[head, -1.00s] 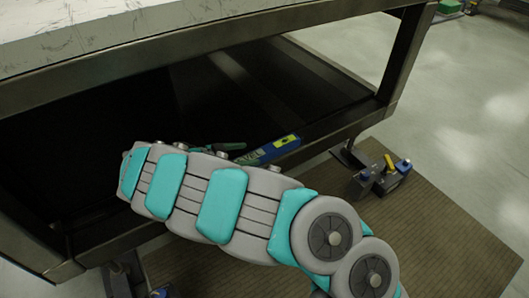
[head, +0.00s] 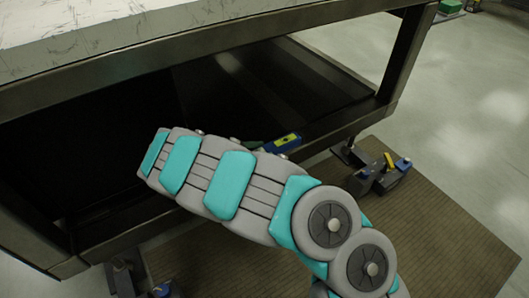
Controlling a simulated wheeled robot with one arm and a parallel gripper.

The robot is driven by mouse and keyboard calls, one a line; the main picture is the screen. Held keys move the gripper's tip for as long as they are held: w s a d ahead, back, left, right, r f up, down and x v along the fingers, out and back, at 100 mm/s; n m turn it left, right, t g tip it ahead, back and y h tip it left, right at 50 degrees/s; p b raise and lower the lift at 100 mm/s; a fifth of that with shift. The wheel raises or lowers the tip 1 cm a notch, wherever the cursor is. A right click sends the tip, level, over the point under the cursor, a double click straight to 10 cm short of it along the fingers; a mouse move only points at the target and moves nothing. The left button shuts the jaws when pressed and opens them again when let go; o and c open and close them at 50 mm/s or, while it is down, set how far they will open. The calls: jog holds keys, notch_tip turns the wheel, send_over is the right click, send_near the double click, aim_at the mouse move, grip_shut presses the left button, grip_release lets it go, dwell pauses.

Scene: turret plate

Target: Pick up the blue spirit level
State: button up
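The blue spirit level (head: 284,143) with a yellow patch near its end lies on the dark lower shelf (head: 325,128), close to the front rail. Only its right end shows in the head view; my arm covers the rest. My arm reaches across the picture from the lower right toward the left, in front of the shelf. My gripper is hidden behind the arm, so I cannot see its fingers or its distance from the level.
A dark green item (head: 252,144) shows partly just left of the level. The metal frame has a top rail (head: 230,45), a right post (head: 405,55) and caster feet (head: 382,175). A brown mat (head: 420,235) lies on the floor. The right part of the shelf is clear.

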grip_shut()
dwell(0.4)
jog(key=shift+r, duration=0.1)
